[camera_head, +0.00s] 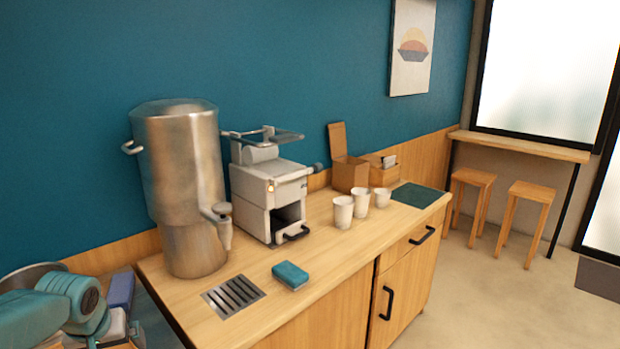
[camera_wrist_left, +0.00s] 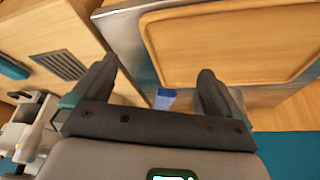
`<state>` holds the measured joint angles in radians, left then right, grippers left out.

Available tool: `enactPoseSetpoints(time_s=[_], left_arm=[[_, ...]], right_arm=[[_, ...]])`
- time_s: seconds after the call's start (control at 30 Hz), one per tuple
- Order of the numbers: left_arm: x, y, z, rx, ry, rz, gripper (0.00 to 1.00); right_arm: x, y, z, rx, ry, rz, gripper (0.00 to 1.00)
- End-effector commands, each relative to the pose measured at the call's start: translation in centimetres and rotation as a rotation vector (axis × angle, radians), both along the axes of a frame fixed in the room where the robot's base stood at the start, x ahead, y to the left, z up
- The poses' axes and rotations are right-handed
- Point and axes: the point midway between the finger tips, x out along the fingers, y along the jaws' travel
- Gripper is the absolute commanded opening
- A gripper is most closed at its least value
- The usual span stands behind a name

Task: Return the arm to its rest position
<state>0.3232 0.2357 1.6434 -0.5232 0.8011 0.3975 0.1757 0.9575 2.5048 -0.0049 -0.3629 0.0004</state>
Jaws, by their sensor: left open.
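My left arm (camera_head: 75,300) is at the lower left of the head view, low beside the counter's left end; its fingertips cannot be made out there. In the left wrist view my left gripper (camera_wrist_left: 153,78) has its two dark fingers spread wide apart, with nothing held between them. Beyond the fingers are a wooden board (camera_wrist_left: 235,40) with a raised rim and a small blue item (camera_wrist_left: 165,98), apart from the fingers as far as I can tell. My right gripper is in neither view.
The counter (camera_head: 330,270) holds a steel urn (camera_head: 180,170), a white machine (camera_head: 262,190), a drain grate (camera_head: 233,296), a blue sponge (camera_head: 290,275), several white cups (camera_head: 343,212), an open cardboard box (camera_head: 350,175) and a dark mat (camera_head: 418,195). Two stools (camera_head: 470,190) stand at the right.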

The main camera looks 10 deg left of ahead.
Motion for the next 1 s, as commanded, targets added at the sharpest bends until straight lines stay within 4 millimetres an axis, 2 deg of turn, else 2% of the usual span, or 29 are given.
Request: enactPoseSetpoints(time_s=[0.13,0.47,0.67,0.77,0.83,0.9,1.0], left_arm=[[0.1,-0.1,-0.2,-0.003,0.002,-0.003,1.0],[1.3,-6.1,-8.1,-0.112,0.037,-0.138,1.0],[0.4,-11.7,-14.4,-0.206,0.066,-0.228,1.0],[-1.2,-15.9,-18.6,-0.274,0.091,-0.279,1.0],[-3.5,-19.5,-22.1,-0.331,0.118,-0.315,1.0],[-6.5,-23.2,-25.5,-0.386,0.149,-0.344,1.0],[-11.5,-27.3,-29.1,-0.439,0.193,-0.367,1.0]], right_arm=[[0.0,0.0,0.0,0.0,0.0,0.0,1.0],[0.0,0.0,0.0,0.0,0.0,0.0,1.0],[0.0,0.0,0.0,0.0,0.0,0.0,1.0],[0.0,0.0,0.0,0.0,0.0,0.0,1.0],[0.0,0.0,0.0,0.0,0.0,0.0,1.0],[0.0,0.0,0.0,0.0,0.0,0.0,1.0],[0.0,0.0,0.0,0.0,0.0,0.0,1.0]])
